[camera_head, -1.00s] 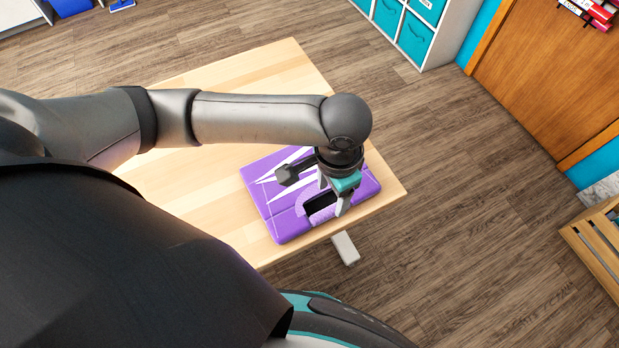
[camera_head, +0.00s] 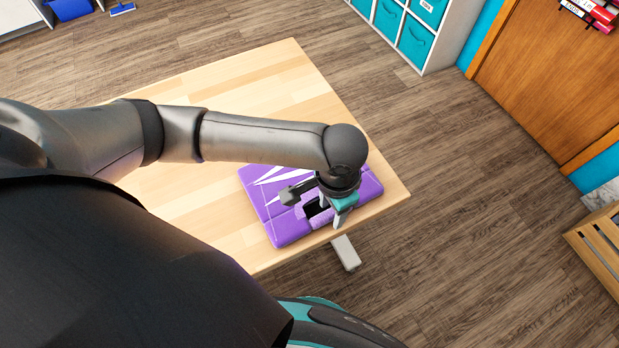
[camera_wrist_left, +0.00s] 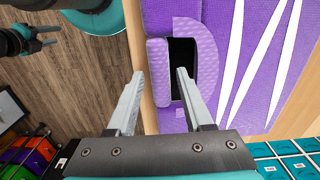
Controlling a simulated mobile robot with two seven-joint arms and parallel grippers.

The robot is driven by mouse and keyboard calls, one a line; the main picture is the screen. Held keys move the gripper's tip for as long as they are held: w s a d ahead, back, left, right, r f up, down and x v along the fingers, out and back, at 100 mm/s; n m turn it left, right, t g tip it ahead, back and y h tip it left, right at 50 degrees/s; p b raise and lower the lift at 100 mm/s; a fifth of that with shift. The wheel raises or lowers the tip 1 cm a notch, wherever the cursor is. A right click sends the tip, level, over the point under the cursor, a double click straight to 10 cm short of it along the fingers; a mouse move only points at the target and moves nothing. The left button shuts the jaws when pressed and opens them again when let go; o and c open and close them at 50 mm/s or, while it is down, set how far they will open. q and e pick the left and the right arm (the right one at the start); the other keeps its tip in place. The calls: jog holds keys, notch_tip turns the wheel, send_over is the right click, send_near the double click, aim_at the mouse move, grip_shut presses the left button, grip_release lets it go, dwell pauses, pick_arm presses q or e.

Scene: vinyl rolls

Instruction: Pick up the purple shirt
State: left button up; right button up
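The purple shirt (camera_head: 278,220), folded flat with white stripes, lies near the front corner of the wooden table. It also fills the right of the left wrist view (camera_wrist_left: 278,88), with a dark collar opening and a lighter purple collar. My left gripper (camera_head: 335,213) is at the shirt's near edge by the collar and hides part of it. In the left wrist view my left gripper (camera_wrist_left: 160,75) is open, one finger beyond the table edge and one over the collar. Nothing shows held. My right gripper (camera_wrist_left: 38,38) shows small at upper left, its fingers apart, away from the shirt.
The table (camera_head: 255,85) is bare apart from the shirt. A white cabinet with teal bins (camera_head: 415,40) stands at the back. A wooden crate (camera_head: 598,250) is at the right. Open floor lies between table and crate.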

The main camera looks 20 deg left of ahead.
pick_arm(q)
grip_shut()
jog(key=shift+r, duration=0.1)
dwell(0.5)
